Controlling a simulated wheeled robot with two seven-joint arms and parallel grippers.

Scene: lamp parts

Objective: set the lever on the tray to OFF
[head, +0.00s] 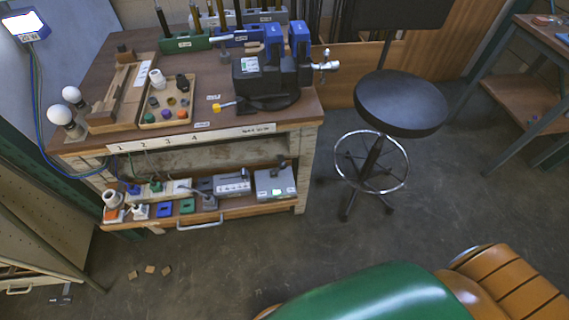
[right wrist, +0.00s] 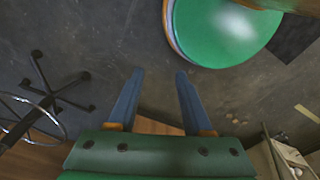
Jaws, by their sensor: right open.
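A low pull-out tray (head: 255,208) with a front handle sits under the workbench in the head view. Toward its right end stands a grey box (head: 275,186) with a small green patch on its face and a dark upright piece at its back, which may be the lever. Another grey box (head: 232,185) with a dark top piece stands to its left. The lever's setting is too small to read. My right gripper (right wrist: 158,74) is open and empty in the right wrist view, over bare floor and away from the tray. My left gripper is not in view.
The workbench top (head: 215,122) holds a black vise (head: 265,85), a tan parts tray (head: 165,119) and white bulbs. A black stool (head: 400,102) stands to the right of the bench. Small blocks (head: 150,269) lie on the floor. The floor before the bench is mostly clear.

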